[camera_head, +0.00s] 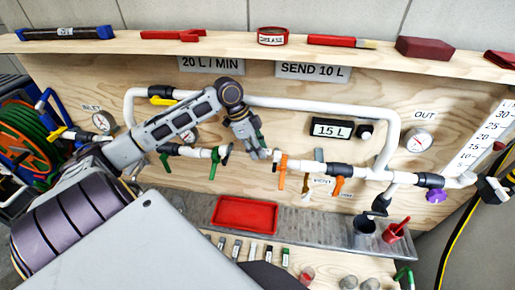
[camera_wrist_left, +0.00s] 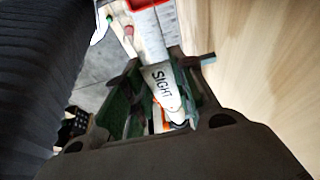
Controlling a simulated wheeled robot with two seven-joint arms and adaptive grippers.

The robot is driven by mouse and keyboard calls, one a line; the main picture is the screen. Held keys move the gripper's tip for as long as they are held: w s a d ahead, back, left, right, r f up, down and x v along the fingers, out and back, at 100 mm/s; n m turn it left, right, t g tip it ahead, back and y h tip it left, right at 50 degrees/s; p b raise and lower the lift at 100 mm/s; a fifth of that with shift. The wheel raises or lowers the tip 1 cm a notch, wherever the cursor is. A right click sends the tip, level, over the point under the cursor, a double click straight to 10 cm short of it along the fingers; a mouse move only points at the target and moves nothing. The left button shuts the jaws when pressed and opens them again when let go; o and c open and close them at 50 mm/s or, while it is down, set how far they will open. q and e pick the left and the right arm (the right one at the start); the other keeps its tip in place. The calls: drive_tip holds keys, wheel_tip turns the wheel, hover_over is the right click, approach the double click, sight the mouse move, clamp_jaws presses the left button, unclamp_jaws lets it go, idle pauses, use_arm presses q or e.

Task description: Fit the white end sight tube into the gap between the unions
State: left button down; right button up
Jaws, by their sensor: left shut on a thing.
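My left gripper (camera_head: 262,154) is at the gap in the white pipe run, between the left dark union (camera_head: 225,153) and the pipe end by the orange valve (camera_head: 281,170). In the left wrist view the gripper (camera_wrist_left: 158,100) is shut on a white tube marked SIGHT (camera_wrist_left: 160,82), with dark green finger pads on both sides. In the head view the fingers hide most of the tube, and I cannot tell whether it is seated in the gap. My right gripper is not in view.
A red tray (camera_head: 245,228) lies on the grey bench below. Small labelled parts (camera_head: 254,249) lie in front of it. A green-handled valve (camera_head: 214,163) is left of the gap. A shelf (camera_head: 150,45) with tools runs above. A dark cup (camera_head: 364,232) stands at right.

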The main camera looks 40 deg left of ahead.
use_arm(q)
drive_tip(key=shift+s+d, duration=0.15)
drive_tip(key=shift+s, duration=0.1)
idle(0.6)
drive_tip(key=shift+f, duration=1.1)
idle(1.7)
drive_tip(key=c, duration=1.1)
unclamp_jaws()
drive_tip(key=shift+r, duration=0.15)
drive_tip(key=shift+v, duration=3.7)
